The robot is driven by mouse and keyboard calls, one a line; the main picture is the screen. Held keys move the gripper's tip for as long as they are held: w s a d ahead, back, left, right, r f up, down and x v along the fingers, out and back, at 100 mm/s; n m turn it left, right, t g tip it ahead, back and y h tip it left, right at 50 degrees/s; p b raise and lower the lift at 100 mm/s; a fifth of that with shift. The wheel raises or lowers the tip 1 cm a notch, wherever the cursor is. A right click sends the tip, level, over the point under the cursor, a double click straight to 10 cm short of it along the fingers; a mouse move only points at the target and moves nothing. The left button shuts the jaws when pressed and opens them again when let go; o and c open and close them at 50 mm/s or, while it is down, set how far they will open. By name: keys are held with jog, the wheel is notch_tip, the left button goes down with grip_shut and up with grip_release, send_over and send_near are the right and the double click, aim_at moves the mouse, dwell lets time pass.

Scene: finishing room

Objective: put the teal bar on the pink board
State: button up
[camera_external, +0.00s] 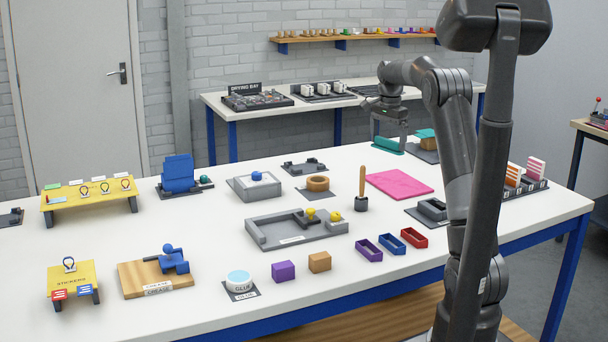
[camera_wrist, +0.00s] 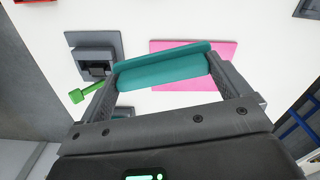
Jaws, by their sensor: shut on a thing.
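The teal bar (camera_wrist: 165,70) spans between the two fingers of my gripper (camera_wrist: 162,62) in the wrist view, and the jaws are shut on its ends. In the external view my gripper (camera_external: 390,138) points down over the rear of the table, with the teal bar (camera_external: 388,147) at its tip. The pink board (camera_external: 402,185) lies flat and bare on the white table, nearer the external camera than the bar. In the wrist view the pink board (camera_wrist: 226,50) shows behind the bar, which hides part of it. The bar's height above the table is hard to judge.
A wooden-handled tool (camera_external: 361,188) stands upright left of the board. A teal-topped block (camera_external: 428,136) sits on a dark mat behind it. A grey fixture (camera_external: 432,209) is near its front right corner. A green-handled thing (camera_wrist: 80,95) shows beside my left finger.

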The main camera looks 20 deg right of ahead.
jog(key=s+d+m, duration=0.2)
jog(key=s+d, duration=0.1)
jog(key=d, duration=0.5)
jog(key=s+d+m, duration=0.1)
jog(key=s+d, duration=0.2)
jog(key=d, duration=0.5)
send_over(400, 190)
notch_tip(400, 190, down, 12)
jog(key=shift+f, duration=2)
jog(key=shift+f, duration=0.1)
jog(key=o, duration=0.7)
jog(key=shift+c, duration=0.2)
